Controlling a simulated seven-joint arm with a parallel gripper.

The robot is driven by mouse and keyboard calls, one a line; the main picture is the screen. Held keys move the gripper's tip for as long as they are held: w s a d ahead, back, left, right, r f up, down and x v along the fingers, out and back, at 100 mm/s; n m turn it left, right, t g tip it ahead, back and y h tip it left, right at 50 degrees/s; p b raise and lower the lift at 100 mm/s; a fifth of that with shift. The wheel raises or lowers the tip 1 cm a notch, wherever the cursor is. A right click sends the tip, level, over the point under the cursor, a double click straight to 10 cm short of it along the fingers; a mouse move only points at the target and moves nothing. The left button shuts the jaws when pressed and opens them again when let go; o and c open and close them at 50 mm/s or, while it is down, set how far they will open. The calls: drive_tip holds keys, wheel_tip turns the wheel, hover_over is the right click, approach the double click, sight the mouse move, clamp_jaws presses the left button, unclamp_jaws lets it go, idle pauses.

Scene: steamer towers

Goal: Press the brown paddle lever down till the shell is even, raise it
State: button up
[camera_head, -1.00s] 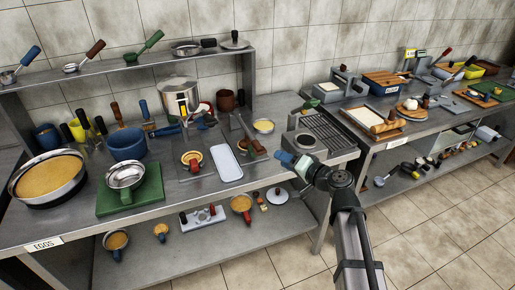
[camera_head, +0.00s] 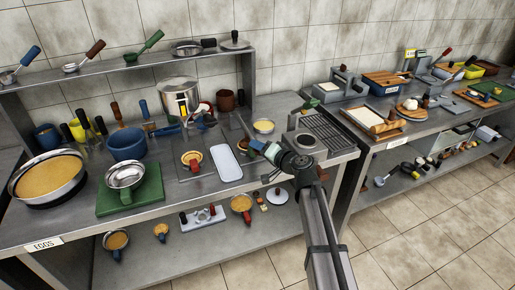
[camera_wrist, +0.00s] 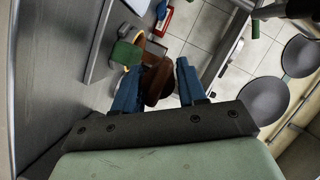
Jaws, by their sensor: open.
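The brown paddle lever shows in the wrist view as a rounded brown piece (camera_wrist: 158,82) between my two blue fingers. In the head view a thin dark rod (camera_head: 242,126) rises up and left from beside my gripper, and its brown end is mostly hidden there. My gripper (camera_head: 264,148) is open at the right part of the left bench, with its fingers on either side of the brown piece in the wrist view (camera_wrist: 158,74). I cannot tell whether they touch it. I cannot make out the shell.
A grey grated unit (camera_head: 325,130) is on the right. The tiled floor in front is clear.

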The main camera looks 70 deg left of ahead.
drive_tip(key=shift+s+a+f, duration=0.15)
drive_tip(key=shift+s+a, duration=0.05)
drive_tip(key=shift+a, duration=0.35)
clamp_jaws()
